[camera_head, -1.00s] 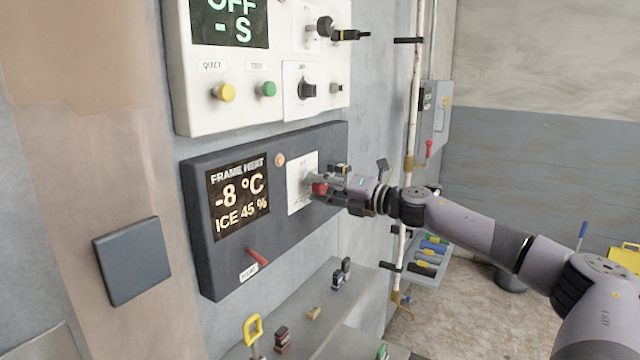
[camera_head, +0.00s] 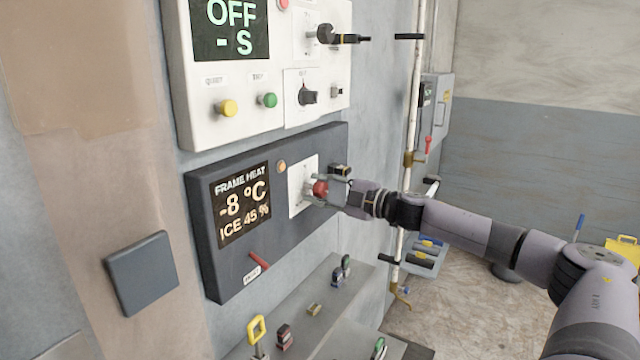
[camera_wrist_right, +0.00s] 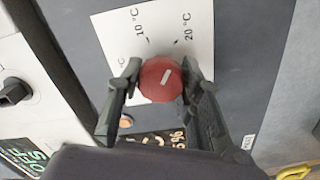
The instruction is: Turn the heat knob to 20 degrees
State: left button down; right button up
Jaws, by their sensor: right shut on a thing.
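The red heat knob (camera_head: 320,188) sits on a white dial plate (camera_head: 297,205) on the dark frame heat panel (camera_head: 230,265). In the right wrist view the knob (camera_wrist_right: 161,79) has a pale pointer line, and the plate (camera_wrist_right: 112,32) shows 10 °C and 20 °C marks. The pointer slants toward the 20 °C side of the plate. My right gripper (camera_wrist_right: 160,84) has a finger on each side of the knob and is shut on it; it also shows in the head view (camera_head: 322,190). The display (camera_head: 241,205) reads -8 °C, ICE 45 %. My left gripper is out of view.
A white panel (camera_head: 200,130) with yellow and green buttons and black switches is above. A red lever (camera_head: 259,261) is on the heat panel's lower part. A grey ledge (camera_head: 305,335) below holds several small items. A pale pipe (camera_head: 408,200) runs down at right.

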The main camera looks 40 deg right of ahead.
jog(key=shift+m+p, duration=0.95)
jog(key=shift+m, duration=0.65)
jog(key=o, duration=1.2)
jog(key=shift+d, duration=0.15)
jog(key=shift+c, duration=0.2)
